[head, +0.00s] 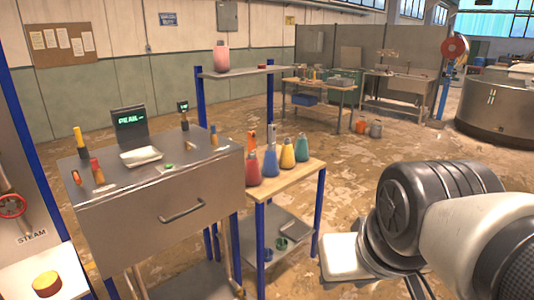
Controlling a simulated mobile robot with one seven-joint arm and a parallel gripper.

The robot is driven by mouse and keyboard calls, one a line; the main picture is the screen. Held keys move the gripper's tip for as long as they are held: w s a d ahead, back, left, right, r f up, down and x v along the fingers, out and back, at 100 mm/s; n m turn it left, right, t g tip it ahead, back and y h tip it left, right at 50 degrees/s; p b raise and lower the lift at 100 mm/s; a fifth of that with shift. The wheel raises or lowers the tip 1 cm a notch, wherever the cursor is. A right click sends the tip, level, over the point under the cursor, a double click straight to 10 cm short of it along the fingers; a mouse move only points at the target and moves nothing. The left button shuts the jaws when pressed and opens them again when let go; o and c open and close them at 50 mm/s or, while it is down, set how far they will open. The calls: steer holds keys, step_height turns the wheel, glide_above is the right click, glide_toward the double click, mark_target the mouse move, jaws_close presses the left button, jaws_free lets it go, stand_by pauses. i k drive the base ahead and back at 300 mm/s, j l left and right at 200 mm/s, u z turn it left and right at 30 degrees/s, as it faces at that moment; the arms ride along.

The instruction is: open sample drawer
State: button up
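The sample drawer (150,234) appears to be the wide grey metal front of the workbench at the left in the head view. A dark bar handle (182,211) sits across its middle. The front looks flush with the bench body, so the drawer appears closed. My arm comes in from the right edge, and its end with my gripper (345,258) is at the lower right, well to the right of the drawer and apart from the handle. The fingers cannot be made out clearly. Nothing of mine touches the drawer.
The metal bench top (190,157) holds a small screen (130,124), a white tray (141,156) and several tools. A blue-legged shelf unit (293,177) with several coloured bottles stands between the bench and my arm. Open floor (345,165) lies behind it.

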mark_target(122, 231)
steer(key=u, duration=0.5)
steer(key=i+j+u, duration=0.1)
steer(key=u, duration=0.35)
steer(key=i+u, duration=0.15)
steer(key=u, duration=0.3)
steer(key=i+u, duration=0.15)
steer(key=u, duration=0.3)
